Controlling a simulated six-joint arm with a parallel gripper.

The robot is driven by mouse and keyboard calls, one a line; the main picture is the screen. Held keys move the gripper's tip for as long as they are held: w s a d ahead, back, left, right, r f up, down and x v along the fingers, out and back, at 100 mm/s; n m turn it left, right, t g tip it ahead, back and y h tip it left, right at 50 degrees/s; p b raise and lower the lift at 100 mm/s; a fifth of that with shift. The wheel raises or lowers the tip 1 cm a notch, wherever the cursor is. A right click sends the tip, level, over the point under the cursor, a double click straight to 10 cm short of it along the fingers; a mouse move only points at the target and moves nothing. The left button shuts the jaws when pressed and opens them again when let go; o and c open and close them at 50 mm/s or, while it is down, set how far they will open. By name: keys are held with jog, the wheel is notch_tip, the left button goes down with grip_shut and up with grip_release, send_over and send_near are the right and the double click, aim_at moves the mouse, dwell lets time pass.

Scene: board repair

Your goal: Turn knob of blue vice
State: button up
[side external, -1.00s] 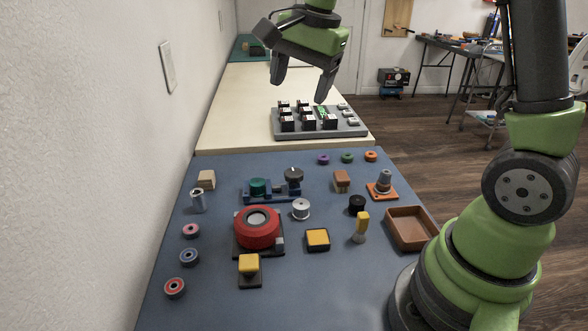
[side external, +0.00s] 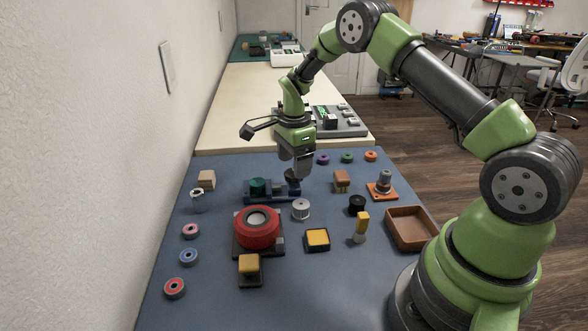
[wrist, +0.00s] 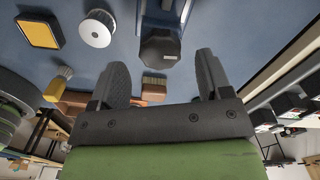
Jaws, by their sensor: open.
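In the wrist view the knob (wrist: 160,47) shows as a dark faceted shape at the end of the blue vice body (wrist: 158,14). My gripper (wrist: 162,66) is open, with one finger on each side of the knob's line. The knob appears just beyond the fingertips; contact cannot be told.
A red round device (side external: 257,230) and a white spool (side external: 300,208) stand in front of the vice. A brown brush (side external: 341,180) is to the right. A wooden block (side external: 206,179) is to the left. A grey board with modules (side external: 345,120) lies behind.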

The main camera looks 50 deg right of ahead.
jog(key=shift+f, duration=1.3)
jog(key=c, duration=0.9)
jog(key=shift+c, duration=0.2)
